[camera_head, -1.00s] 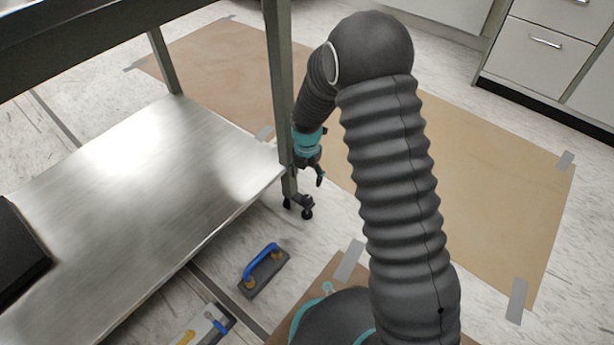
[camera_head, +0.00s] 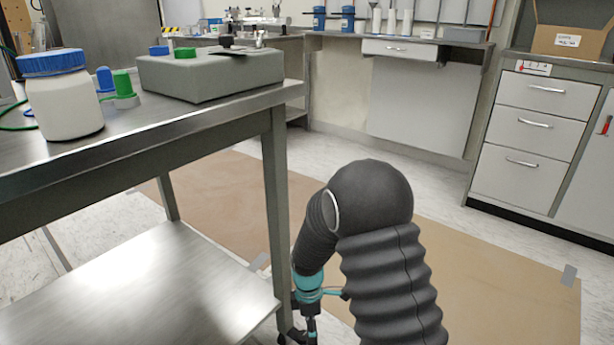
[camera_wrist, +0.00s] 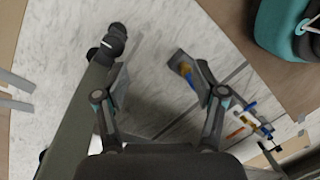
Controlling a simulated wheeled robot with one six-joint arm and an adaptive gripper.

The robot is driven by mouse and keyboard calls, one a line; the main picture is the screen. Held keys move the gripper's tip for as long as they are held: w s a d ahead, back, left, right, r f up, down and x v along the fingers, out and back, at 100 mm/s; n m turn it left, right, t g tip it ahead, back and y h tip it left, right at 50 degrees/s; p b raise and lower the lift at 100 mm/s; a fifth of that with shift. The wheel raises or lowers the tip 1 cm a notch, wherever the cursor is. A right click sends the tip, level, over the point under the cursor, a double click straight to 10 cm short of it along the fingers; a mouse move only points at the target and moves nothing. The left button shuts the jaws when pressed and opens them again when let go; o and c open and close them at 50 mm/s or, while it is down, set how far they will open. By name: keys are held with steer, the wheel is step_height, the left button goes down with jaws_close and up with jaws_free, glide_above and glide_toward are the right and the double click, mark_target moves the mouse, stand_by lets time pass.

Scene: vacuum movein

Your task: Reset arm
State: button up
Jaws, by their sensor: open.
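My arm, sheathed in dark ribbed covering, is bent down at the right of the steel table (camera_head: 200,128) in the head view. My gripper (camera_head: 307,332) hangs low beside the table's near right leg, partly cut off by the bottom edge. In the wrist view my gripper (camera_wrist: 162,92) has its two fingers spread wide with nothing held between them. The table leg (camera_wrist: 75,115) with its caster runs close along the left finger. A blue-handled float tool (camera_wrist: 188,73) lies on the floor below, near the right finger.
The table's lower shelf (camera_head: 150,285) lies left of my gripper. A white jar (camera_head: 62,105) and a grey box (camera_head: 210,75) stand on the tabletop. Brown floor covering (camera_head: 480,280) spreads right and behind. Drawer cabinets (camera_head: 535,130) stand at the back right.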

steer(key=s+d+r+m+t+p, duration=0.2)
steer(key=s+d+r+m, duration=0.3)
steer(key=r, duration=0.9)
steer(key=s+d+r+m+t+p, duration=0.3)
steer(key=s+r+m, duration=0.4)
steer(key=r, duration=0.7)
steer(key=s+d+r+m+t+p, duration=0.2)
steer(key=s+d+r+m+p, duration=0.3)
steer(key=s+r, duration=0.5)
step_height(320, 180, up, 5)
steer(key=shift+d+f+m+y, duration=0.2)
steer(key=shift+d+m+y, duration=0.1)
steer(key=shift+d+m, duration=0.6)
